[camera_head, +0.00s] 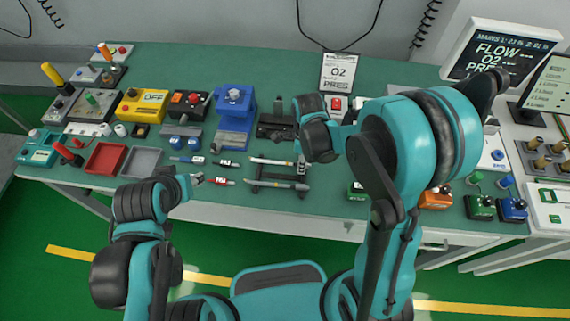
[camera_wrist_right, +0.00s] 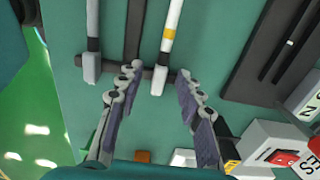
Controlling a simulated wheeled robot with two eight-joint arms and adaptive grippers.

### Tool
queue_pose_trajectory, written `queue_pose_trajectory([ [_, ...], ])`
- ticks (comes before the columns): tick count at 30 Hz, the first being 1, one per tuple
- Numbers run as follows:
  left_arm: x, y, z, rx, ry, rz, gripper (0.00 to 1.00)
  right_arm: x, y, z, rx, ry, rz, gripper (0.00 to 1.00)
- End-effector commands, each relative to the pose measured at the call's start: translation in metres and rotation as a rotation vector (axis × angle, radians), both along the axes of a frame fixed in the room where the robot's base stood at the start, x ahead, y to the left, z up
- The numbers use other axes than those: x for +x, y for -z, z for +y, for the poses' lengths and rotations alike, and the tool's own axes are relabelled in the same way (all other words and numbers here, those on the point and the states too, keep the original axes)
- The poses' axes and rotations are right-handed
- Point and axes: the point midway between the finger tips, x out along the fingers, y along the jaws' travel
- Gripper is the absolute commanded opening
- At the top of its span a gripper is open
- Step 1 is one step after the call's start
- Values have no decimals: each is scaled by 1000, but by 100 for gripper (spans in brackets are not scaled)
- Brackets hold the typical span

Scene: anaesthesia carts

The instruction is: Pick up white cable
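A white cable (camera_head: 270,161) with a yellow band rests across a black rack on the green table. A grey cable (camera_head: 279,184) lies parallel on the same rack, also seen in the right wrist view (camera_wrist_right: 93,22). My right gripper (camera_wrist_right: 158,76) is open and empty, its fingertips either side of the white cable's end block in the picture; contact cannot be told. My left gripper (camera_head: 197,179) is over the table's front edge, too small to judge.
Several thin connectors (camera_head: 226,163) lie left of the rack (camera_head: 258,174). Red (camera_head: 105,158) and grey (camera_head: 142,163) trays stand farther left. A blue device (camera_head: 235,104) stands behind. Red and white blocks (camera_wrist_right: 272,142) are close to my right gripper.

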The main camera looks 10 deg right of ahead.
Motion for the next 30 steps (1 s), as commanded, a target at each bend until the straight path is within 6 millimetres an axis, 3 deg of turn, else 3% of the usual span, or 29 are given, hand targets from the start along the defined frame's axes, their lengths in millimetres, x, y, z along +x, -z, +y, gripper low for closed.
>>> queue_pose_trajectory([
  [7,0,0,0,0,0,0,40,0,1,0,0,0,0,37],
  [11,0,0,0,0,0,0,40,0,1,0,0,0,0,2],
  [12,0,0,0,0,0,0,40,0,1,0,0,0,0,0],
  [23,0,-1,0,0,0,0,40,0,0,0,0,0,0,0],
  [30,0,-10,0,0,0,0,40,0,-22,0,0,0,0,0],
])
